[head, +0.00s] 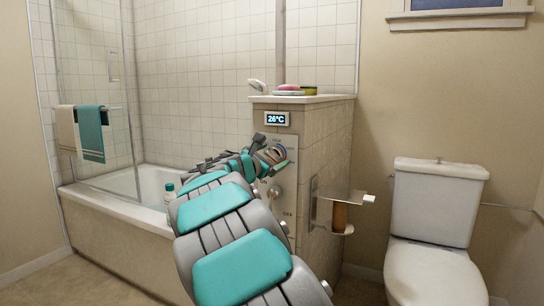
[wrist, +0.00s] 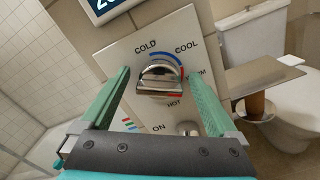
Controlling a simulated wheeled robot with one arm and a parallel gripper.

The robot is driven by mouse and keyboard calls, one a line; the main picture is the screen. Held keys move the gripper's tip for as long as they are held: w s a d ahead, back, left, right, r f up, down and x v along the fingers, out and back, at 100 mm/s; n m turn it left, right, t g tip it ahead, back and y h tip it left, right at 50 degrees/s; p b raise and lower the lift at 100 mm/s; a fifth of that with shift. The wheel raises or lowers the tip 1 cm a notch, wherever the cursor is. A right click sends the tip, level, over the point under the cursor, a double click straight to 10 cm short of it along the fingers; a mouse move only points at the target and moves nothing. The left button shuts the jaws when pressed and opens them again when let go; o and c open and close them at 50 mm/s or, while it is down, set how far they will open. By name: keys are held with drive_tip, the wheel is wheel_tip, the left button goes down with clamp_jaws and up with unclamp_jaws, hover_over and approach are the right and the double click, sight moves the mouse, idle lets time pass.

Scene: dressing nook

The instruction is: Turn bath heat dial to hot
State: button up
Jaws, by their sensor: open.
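The bath heat dial (wrist: 160,80) is a chrome knob on a pale control plate (wrist: 132,52) in the wrist view. Labels COLD, COOL, a partly covered WARM and HOT curve around it, with a blue arc above and red marks near HOT. I cannot tell exactly which label the dial points to. My gripper (wrist: 160,76) is open, its two green fingers on either side of the dial, with no clear contact. In the head view my gripper (head: 266,160) is at the tiled half-wall and hides most of the dial.
A display (head: 276,118) above the plate reads 26°C. A second knob (wrist: 188,128) sits low on the plate near ON. A paper holder (head: 340,197) sticks out right of the plate, before the toilet (head: 434,230). The bathtub (head: 115,205) is at left, with a bottle (head: 169,192) by its rim.

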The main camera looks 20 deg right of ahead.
drive_tip(key=shift+c, duration=0.3)
drive_tip(key=shift+f, duration=0.1)
drive_tip(key=c, duration=1.3)
drive_tip(key=shift+f+m+b, duration=0.25)
drive_tip(key=shift+m+b, duration=0.65)
drive_tip(key=shift+b, duration=0.25)
drive_tip(key=m+b, duration=0.3)
drive_tip(key=shift+f+m+b, duration=0.1)
drive_tip(key=shift+m+b, duration=0.2)
drive_tip(key=m+b, duration=0.4)
drive_tip(key=shift+m+b, duration=0.35)
drive_tip(key=shift+m, duration=0.05)
drive_tip(key=shift+m+b, duration=0.7)
drive_tip(key=shift+m, duration=0.1)
